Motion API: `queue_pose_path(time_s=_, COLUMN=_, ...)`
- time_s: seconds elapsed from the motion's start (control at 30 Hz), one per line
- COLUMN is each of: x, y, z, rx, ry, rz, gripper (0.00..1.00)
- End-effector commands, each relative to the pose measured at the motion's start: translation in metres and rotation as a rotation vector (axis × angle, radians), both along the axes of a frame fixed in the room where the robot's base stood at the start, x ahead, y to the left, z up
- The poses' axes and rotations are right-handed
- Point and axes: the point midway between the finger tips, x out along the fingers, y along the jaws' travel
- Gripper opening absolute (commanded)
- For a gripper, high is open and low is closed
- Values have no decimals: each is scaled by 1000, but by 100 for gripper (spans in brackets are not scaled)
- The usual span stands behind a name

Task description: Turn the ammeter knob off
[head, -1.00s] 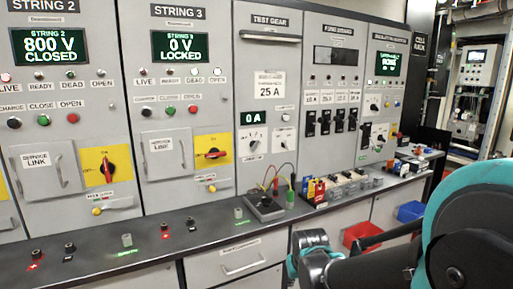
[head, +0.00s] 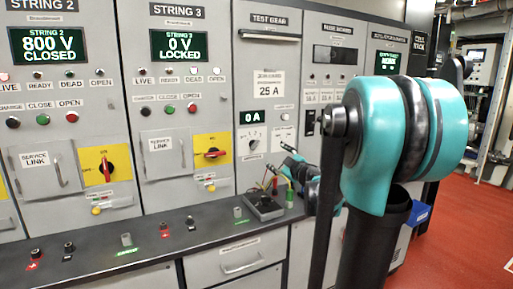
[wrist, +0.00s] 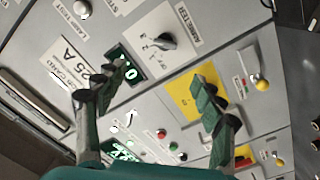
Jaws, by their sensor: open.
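The ammeter knob (head: 253,142) sits on a white plate on the test gear panel, below a small green "0 A" display (head: 252,117). In the wrist view the dark knob (wrist: 163,41) is on its plate beside the label "AMMETER", near the top centre. Its exact pointer setting is too small to read. My gripper (wrist: 145,84) is open and empty, its two fingers spread wide below the knob in that picture. The fingers are apart from the knob. In the head view my gripper (head: 282,160) shows small, right of and below the knob, partly hidden by my arm.
A second white-plated switch (head: 284,138) is right of the knob. A dark meter box (head: 264,206) with leads stands on the bench below. A yellow-plated rotary switch (head: 211,153) is on the String 3 panel to the left. Red floor (head: 460,220) is clear at right.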

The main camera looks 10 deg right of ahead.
Motion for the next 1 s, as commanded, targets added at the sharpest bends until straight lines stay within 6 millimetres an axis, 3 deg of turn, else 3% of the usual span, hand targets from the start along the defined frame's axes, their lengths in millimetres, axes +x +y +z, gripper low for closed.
queue_pose_path(time_s=0.27, x=17, y=11, z=-3, rx=-18, ry=12, rz=36, gripper=69)
queue_pose_path(time_s=1.0, x=146, y=55, z=-3, rx=-17, ry=10, rz=33, gripper=69)
